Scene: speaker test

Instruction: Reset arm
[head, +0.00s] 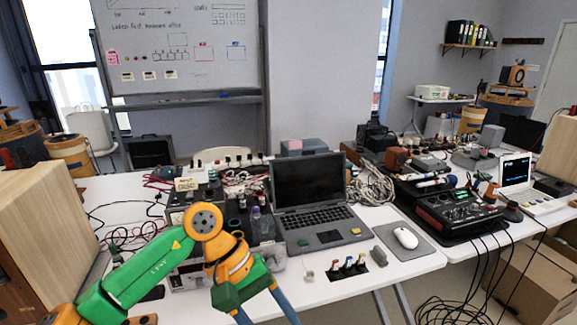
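My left arm, green and orange, comes in from the lower left and bends at an orange joint with a grey disc. Its wrist points down in front of the table's front edge. My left gripper (262,309) shows at the bottom of the head view as two blue bars that stand apart below green parts. Their tips are cut off by the picture's edge, so I cannot tell whether it is open or shut. Nothing held by it shows. My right arm and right gripper are not in view.
A laptop (308,183) stands open on the white table (404,271), with a mouse (405,238) on a grey pad. Small coloured-top connectors (348,266) lie near the front edge. A wooden speaker box (45,230) stands at left. A mixer (455,212) and hanging cables are at right.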

